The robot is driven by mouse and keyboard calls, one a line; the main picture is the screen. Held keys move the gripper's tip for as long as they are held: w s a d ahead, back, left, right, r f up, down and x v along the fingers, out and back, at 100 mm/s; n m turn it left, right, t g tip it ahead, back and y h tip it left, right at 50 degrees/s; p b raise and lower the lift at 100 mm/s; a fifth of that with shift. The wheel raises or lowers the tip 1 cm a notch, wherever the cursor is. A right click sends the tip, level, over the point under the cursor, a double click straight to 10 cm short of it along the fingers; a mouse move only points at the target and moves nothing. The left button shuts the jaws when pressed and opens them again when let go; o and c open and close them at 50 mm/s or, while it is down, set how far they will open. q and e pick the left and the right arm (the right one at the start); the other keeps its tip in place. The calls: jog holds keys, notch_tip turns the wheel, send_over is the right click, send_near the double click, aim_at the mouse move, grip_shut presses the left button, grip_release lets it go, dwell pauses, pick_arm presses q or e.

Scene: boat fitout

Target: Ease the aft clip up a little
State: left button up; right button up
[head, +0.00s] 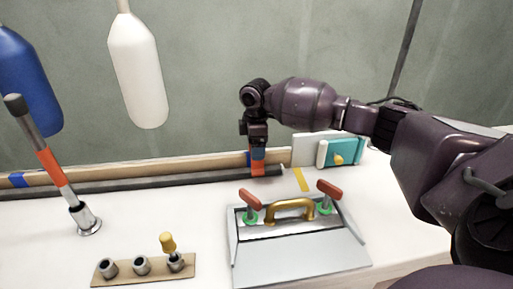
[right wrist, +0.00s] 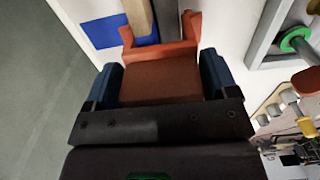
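The orange clip (head: 258,168) sits at the right end of a dark pole (head: 150,183), beside the wooden rail (head: 120,169) along the back of the white top. My right gripper (head: 257,150) points down onto it from above. In the right wrist view, the clip's orange-brown block (right wrist: 160,85) fills the space between the two blue fingers (right wrist: 160,80), which appear to touch its sides. The clip's jaws around the pole are partly hidden. My left gripper is not in view.
Right of the clip are yellow tape (head: 301,179) and a teal box (head: 346,150). In front is a grey hatch (head: 300,258) with a brass handle and red latches. A lever (head: 55,166) and socket strip (head: 120,275) stand left. White (head: 138,70) and blue (head: 28,80) fenders hang behind.

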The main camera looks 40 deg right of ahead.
jog(key=o, duration=0.3)
jog(key=shift+f, duration=0.2)
notch_tip(320, 180, up, 11)
jog(key=p, duration=0.2)
jog(key=shift+p, duration=0.35)
jog(key=shift+s+f, duration=0.1)
